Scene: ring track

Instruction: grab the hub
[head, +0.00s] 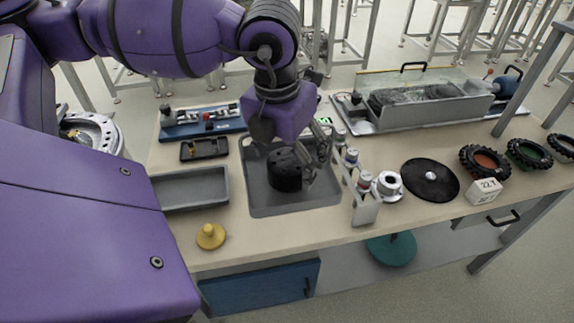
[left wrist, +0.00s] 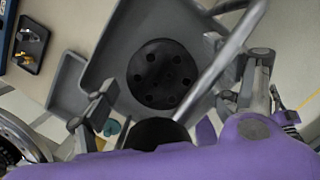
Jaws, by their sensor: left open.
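The hub, a black round part, sits in a grey tray on the bench in the head view (head: 286,174). In the left wrist view the hub (left wrist: 160,72) shows as a black disc with a ring of holes. The grey tray (head: 262,209) has a low rim around it. My left gripper (head: 296,156) is over the tray, close to the hub, with its fingers apart and nothing between them. In the left wrist view my left gripper (left wrist: 157,108) spans below the disc. I cannot tell whether a finger touches it. My right gripper is not in view.
A rack of small bottles (head: 365,205) stands just right of the tray. An empty grey tray (head: 192,190) and a yellow knob (head: 210,236) lie left. A white flanged part (head: 388,184), a black disc (head: 430,180) and tyres (head: 484,160) stand right. Bare bench lies in front.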

